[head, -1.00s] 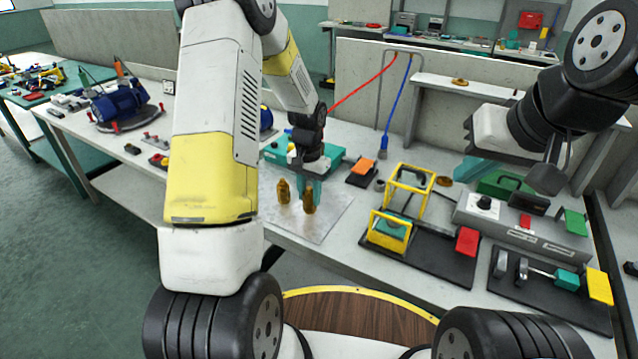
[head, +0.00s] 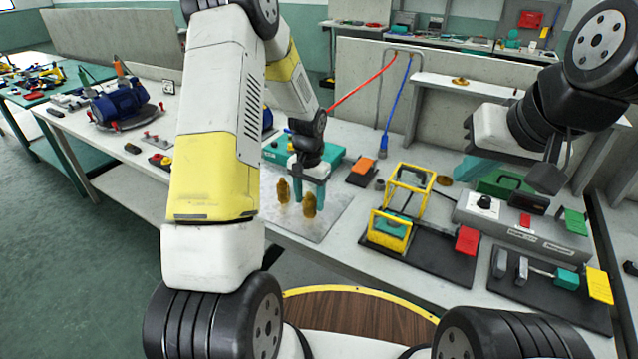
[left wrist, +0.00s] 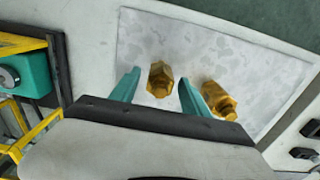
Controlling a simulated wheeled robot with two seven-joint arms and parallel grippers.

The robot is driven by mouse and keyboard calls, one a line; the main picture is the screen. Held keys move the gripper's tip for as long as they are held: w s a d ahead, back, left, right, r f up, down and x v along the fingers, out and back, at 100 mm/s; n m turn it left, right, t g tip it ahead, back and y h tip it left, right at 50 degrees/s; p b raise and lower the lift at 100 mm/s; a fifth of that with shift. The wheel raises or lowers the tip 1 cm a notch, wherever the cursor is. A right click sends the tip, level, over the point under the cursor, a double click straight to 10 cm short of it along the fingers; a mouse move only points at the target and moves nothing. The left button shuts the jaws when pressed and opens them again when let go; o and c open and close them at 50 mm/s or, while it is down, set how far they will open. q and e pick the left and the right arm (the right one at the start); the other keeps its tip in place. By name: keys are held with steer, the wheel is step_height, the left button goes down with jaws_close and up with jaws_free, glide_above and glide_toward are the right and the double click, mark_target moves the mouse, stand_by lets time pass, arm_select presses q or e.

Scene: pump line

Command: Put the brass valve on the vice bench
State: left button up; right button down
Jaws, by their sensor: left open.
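Two brass valves stand upright on a pale grey patterned sheet (head: 325,226) on the workbench: a left one (head: 283,190) and a right one (head: 310,204). My left gripper (head: 308,193) points down over the sheet, open and empty. In the left wrist view, the right valve (left wrist: 160,79) shows between its two teal fingers (left wrist: 158,88). The other valve (left wrist: 218,100) is just outside the right-hand finger. I cannot tell contact. My right gripper (head: 478,168) hangs over the bench's right side, partly hidden by its arm. I cannot identify the vice bench for certain.
A yellow frame (head: 412,172) on a black board stands right of the sheet, beside a grey control box (head: 520,222). A teal case (head: 330,154) lies behind the gripper. A blue machine (head: 118,103) sits at the bench's far left. A teal-topped table (head: 90,77) stands beyond.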

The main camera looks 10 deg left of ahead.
arm_select(q)
step_height(320, 180, up, 11)
steer(key=shift+r, duration=0.2)
steer(key=s+r+n+t+h, duration=0.15)
steer(key=s+r+t, duration=0.25)
steer(key=s+r, duration=1.2)
steer(key=s+d+r+n+t, duration=0.1)
steer(key=s+r+n+t, duration=0.1)
steer(key=s, duration=0.6)
steer(key=shift+d+r+h, duration=0.3)
steer(key=shift+r+h, duration=0.05)
steer(key=shift+r, duration=0.1)
